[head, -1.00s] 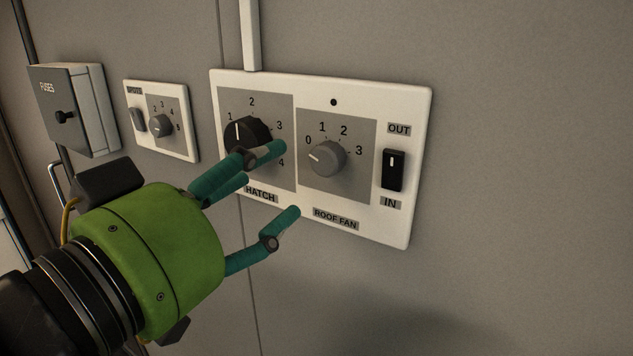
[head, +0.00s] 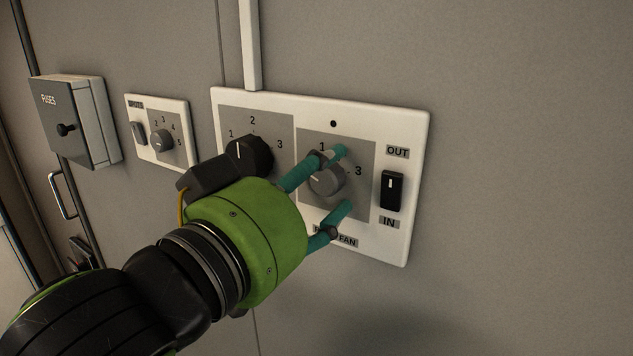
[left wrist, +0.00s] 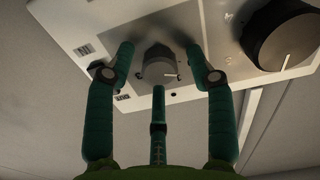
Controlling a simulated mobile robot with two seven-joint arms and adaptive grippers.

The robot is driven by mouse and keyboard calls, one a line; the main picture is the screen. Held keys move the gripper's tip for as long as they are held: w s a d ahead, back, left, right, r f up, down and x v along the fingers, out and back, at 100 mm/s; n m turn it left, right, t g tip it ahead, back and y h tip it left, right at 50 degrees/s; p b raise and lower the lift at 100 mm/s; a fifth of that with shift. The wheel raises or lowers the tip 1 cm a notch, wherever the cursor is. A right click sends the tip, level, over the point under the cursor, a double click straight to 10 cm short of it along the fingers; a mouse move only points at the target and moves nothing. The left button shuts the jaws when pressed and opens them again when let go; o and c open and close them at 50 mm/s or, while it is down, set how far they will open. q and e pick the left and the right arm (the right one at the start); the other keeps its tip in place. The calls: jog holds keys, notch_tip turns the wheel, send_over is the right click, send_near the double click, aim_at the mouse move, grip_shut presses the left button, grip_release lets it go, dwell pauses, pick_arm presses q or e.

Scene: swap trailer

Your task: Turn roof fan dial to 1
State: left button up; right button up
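The grey roof fan dial (head: 326,181) is on the white wall panel (head: 417,140). My left gripper (head: 343,180) is open, with teal fingers above and below the dial. In the left wrist view, the dial (left wrist: 157,68) sits between the spread fingers of the gripper (left wrist: 158,62), with gaps on both sides. A third finger is below it. Contact cannot be made out. My right gripper is not in view.
The black hatch dial (head: 250,154) is just left, close to my gripper's body. A black OUT/IN switch (head: 392,190) is to the right. A smaller panel (head: 180,110) and the fuse box (head: 75,115) are farther left. The wall at right is clear.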

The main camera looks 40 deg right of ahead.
pick_arm(q)
grip_shut()
jog(key=shift+r+m, duration=0.1)
jog(key=shift+m, duration=0.2)
jog(key=m, duration=0.3)
jog(key=shift+m+p, duration=0.3)
jog(key=shift+m, duration=2.2)
jog(key=shift+o, duration=1.6)
grip_release()
